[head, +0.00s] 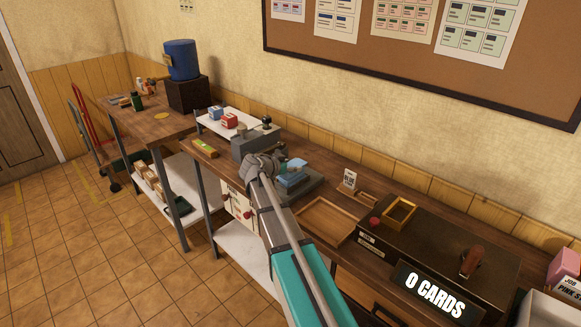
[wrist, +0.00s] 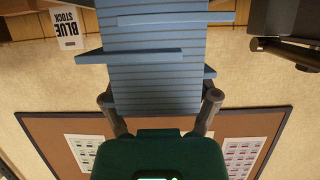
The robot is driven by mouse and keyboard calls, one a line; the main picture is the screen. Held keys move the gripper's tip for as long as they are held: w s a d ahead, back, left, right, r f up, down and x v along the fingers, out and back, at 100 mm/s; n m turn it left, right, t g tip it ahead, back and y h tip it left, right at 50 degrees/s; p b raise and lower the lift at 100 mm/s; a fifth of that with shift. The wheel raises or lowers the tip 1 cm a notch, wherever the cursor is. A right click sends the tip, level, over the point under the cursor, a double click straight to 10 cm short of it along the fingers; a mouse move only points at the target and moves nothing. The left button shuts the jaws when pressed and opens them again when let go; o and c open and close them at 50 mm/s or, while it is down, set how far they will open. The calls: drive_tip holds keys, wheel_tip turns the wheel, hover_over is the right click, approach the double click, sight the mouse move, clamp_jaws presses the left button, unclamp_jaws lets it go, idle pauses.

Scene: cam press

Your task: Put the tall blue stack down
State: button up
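The tall blue stack (wrist: 155,65) fills the upper middle of the wrist view. It is a pile of many thin blue layers, and a few layers stick out at the sides. My gripper (wrist: 160,100) has one finger on each side of the stack and is shut on it. In the head view the blue stack (head: 292,177) shows just beyond my gripper (head: 266,162), over a grey plate on the workbench. My arm hides part of this area, and I cannot tell whether the stack touches the plate.
A sign reading BLUE STOCK (wrist: 66,28) also shows in the head view (head: 349,180). An empty wooden tray (head: 325,221) lies on the bench to the right. A grey machine (head: 254,140) stands just behind my gripper. A dark box reading 0 CARDS (head: 435,293) is further right.

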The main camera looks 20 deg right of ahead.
drive_tip(key=shift+o, duration=0.6)
drive_tip(key=shift+r, duration=0.2)
drive_tip(key=p+v, duration=0.5)
drive_tip(key=v, duration=0.7)
idle(0.3)
drive_tip(key=s+a+f+n+g+y, duration=0.1)
drive_tip(key=s+a+f+n+y, duration=0.2)
drive_tip(key=s, duration=0.4)
drive_tip(key=s+a+f+n+g+y, duration=0.2)
drive_tip(key=s+a+f+n+y, duration=0.2)
drive_tip(key=s+a+n+y, duration=0.1)
drive_tip(key=s+a+f+n+g+y, duration=0.1)
drive_tip(key=s+a+f+n+y, duration=0.3)
drive_tip(key=s, duration=0.6)
drive_tip(key=shift+a+f+n+g+y, duration=0.3)
drive_tip(key=shift+a+n+y, duration=0.15)
drive_tip(key=shift+n, duration=0.55)
